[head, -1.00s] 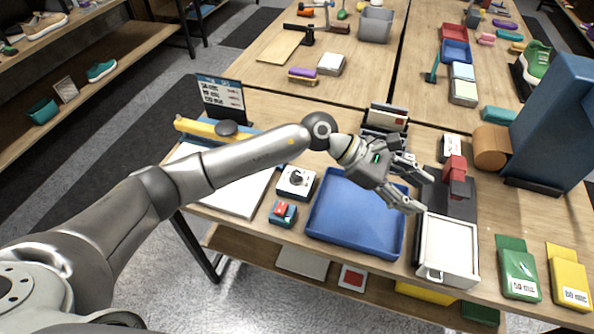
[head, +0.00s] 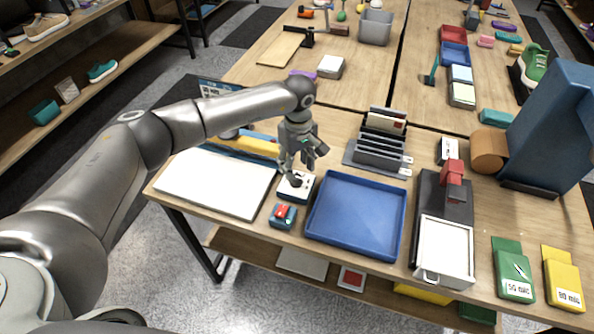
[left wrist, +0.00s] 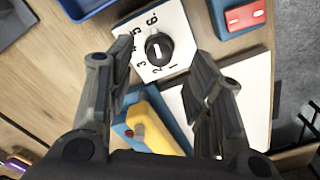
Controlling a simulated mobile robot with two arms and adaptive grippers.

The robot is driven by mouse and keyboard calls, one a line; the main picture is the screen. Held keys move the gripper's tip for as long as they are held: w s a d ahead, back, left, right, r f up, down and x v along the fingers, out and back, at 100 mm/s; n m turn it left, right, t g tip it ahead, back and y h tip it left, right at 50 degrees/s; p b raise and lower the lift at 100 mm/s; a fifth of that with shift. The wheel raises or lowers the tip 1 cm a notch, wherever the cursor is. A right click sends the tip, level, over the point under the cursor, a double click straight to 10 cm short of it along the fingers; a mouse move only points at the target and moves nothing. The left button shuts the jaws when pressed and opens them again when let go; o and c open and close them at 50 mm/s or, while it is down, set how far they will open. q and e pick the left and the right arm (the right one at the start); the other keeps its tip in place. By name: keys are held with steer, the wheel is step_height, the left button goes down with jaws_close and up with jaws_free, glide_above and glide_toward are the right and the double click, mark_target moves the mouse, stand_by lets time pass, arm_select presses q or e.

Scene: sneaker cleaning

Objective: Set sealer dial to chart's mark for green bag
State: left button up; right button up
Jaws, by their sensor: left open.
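The black dial (left wrist: 159,48) sits on a white plate (left wrist: 178,22) with printed numbers from 1 to 6 around it. A white line crosses the dial; I cannot tell which number it marks. In the head view the dial box (head: 304,189) is partly hidden by my left gripper (head: 296,176), which points down over it. In the left wrist view my left gripper (left wrist: 165,62) is open, its fingers spread on both sides of the dial; I cannot tell if they touch it. The chart (head: 217,88) is mostly hidden behind my arm. The green bag (head: 512,257) reads "50 mic".
A blue and red switch box (head: 283,215) stands in front of the dial box. A blue tray (head: 357,213) lies to its right, a white board (head: 215,181) to its left. A yellow bag (head: 562,273) is at the far right.

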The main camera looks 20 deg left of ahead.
mark_target(297, 177)
arm_select(q)
steer(key=shift+f+p, duration=0.4)
steer(key=shift+f, duration=1.8)
steer(key=shift+c, duration=0.4)
steer(key=c, duration=1)
